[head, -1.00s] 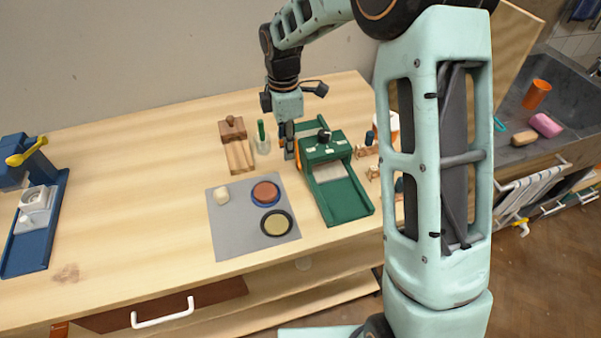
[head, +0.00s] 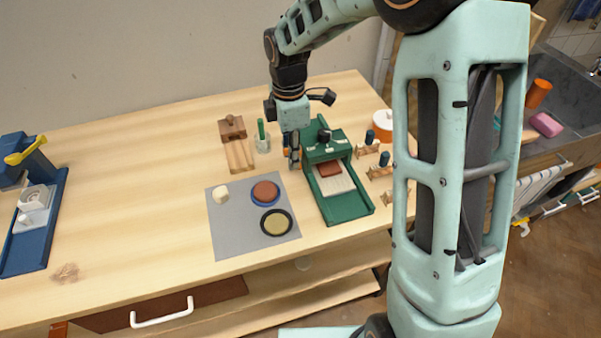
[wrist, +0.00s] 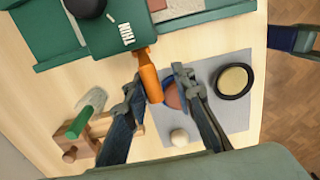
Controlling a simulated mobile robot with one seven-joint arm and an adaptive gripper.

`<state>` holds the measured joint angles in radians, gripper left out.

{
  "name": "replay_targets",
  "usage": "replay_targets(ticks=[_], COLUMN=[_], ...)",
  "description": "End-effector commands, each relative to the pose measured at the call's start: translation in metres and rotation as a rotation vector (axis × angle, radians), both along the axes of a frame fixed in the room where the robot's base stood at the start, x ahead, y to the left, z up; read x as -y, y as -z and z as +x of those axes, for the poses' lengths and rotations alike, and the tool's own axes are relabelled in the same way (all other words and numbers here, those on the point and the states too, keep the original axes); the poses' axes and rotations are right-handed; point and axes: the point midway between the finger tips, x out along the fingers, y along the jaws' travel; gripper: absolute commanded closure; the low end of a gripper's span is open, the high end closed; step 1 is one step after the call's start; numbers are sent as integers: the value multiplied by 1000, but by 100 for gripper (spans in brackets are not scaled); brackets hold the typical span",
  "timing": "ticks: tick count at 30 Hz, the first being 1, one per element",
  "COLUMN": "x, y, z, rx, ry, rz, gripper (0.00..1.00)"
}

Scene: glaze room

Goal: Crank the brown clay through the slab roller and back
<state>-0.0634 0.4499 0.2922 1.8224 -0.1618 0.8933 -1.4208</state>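The green slab roller (head: 345,206) stands on the wooden bench. The brown clay (head: 330,169) lies on its pale bed, just on the front side of the roller housing; a sliver of it shows at the top of the wrist view (wrist: 157,5). The orange crank handle (wrist: 150,78) juts from the housing's side, beside the word THIN. My gripper (wrist: 158,82) has one finger on each side of the handle. The left finger is close to it or touching; a gap shows on the right. In the head view my gripper (head: 293,150) is left of the roller.
A grey mat (head: 228,236) with a reddish disc (head: 265,191), a black-rimmed disc (head: 277,222) and a pale lump (head: 220,195) lies left of the roller. Small stands (head: 367,148) are on the right.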

Motion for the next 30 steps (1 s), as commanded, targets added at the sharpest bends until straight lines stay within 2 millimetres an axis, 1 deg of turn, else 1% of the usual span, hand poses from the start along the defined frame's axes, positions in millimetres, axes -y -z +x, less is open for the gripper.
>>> replay_targets(ticks=[13, 24, 30], x=[1, 6, 7], y=[1, 11, 11], z=[-3, -24, -27], rx=[0, -1, 1], ry=[0, -1, -1], rz=[0, 0, 1], gripper=[77, 77, 77])
